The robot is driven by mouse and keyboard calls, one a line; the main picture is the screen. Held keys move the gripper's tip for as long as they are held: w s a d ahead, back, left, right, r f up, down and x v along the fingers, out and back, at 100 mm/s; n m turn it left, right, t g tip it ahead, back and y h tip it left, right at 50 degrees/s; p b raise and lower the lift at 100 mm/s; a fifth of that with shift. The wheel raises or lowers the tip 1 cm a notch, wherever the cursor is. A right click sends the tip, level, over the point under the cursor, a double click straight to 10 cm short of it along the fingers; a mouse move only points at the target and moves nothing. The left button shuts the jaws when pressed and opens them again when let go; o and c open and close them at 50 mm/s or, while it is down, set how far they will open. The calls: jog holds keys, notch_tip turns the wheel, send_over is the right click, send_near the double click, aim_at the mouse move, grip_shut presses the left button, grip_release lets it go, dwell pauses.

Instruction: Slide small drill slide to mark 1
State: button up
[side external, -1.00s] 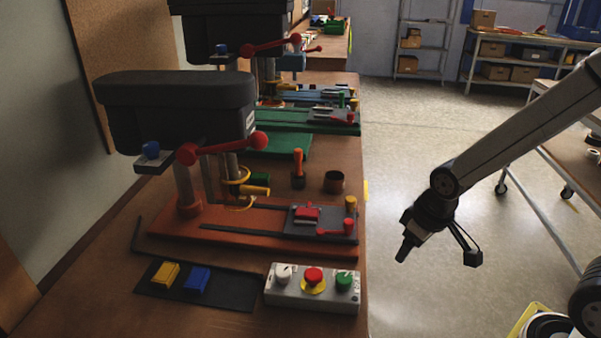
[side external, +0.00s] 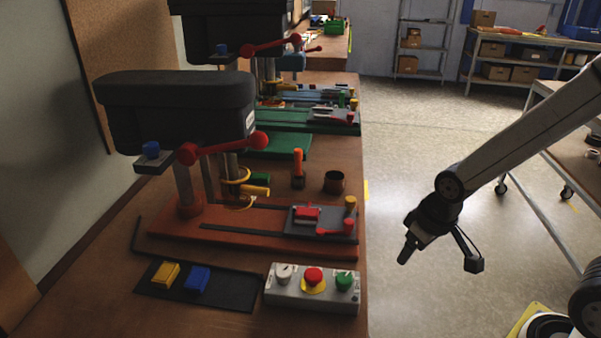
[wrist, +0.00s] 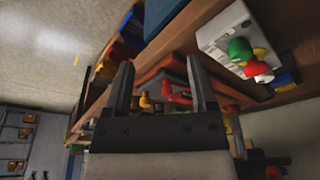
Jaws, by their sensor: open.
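The nearest drill press (side external: 175,105) has an orange base (side external: 180,240) with a dark slot. A grey slide plate (side external: 292,227) sits at the right end of this base, carrying a red block (side external: 307,214), a red handle (side external: 335,227) and a yellow knob (side external: 350,202). No mark number is readable. My gripper (side external: 408,250) hangs to the right of the bench edge, apart from the slide. In the wrist view my gripper (wrist: 162,85) is open and empty, and the red handle (wrist: 176,96) shows beyond, between its fingers.
A control box (side external: 312,289) with white, red and green knobs stands in front of the base. A black tray (side external: 226,293) holds a yellow and a blue block. Another drill press with a green base (side external: 300,119) stands behind.

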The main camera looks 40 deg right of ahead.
jog(key=shift+o, duration=0.4)
jog(key=t, duration=0.2)
send_near(351, 199)
jog(key=shift+x, duration=0.8)
jog(key=shift+w+d, duration=0.1)
jog(key=shift+x, duration=3.85)
grip_shut()
